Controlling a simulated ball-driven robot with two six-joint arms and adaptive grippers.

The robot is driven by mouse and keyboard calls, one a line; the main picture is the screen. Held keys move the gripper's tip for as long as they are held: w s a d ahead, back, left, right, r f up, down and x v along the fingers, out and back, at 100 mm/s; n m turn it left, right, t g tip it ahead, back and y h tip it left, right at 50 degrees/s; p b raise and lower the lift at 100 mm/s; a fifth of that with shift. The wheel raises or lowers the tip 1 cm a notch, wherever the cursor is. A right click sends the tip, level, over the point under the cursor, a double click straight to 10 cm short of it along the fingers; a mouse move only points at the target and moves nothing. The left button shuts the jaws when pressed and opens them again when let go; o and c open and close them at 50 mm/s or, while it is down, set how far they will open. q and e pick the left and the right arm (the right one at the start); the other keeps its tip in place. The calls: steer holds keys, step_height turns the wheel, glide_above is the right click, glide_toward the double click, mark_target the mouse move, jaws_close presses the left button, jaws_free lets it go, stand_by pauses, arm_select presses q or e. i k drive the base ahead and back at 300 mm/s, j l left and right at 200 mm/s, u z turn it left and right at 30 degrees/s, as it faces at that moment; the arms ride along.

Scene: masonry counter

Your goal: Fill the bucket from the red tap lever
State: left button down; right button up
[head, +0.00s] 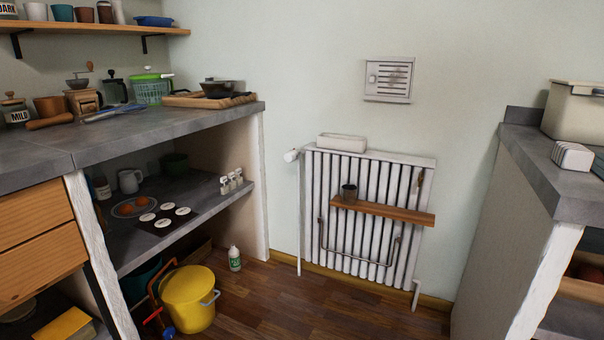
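A yellow bucket (188,303) stands on the wooden floor at the lower left, below the counter's open end. A grey handle shows on its right side; its top looks yellow and I cannot tell whether it is lidded. A dark teal container (141,283) sits behind it in the shade under the shelf, partly hidden. A thin orange-brown curved piece (152,284) rises at the bucket's left. Small red (152,316) and blue (168,331) parts show below it; I cannot tell whether the red one is a tap lever. Neither gripper is in view.
The grey counter (170,125) at left holds jars, a grinder, a green-lidded basket and a tray. The shelf (225,200) below carries cups and plates. A green-white bottle (234,258) stands on the floor. A radiator (365,215) is behind. The central floor (320,310) is clear.

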mark_target(160, 308)
steer(key=i+u, duration=0.15)
steer(key=u, duration=1)
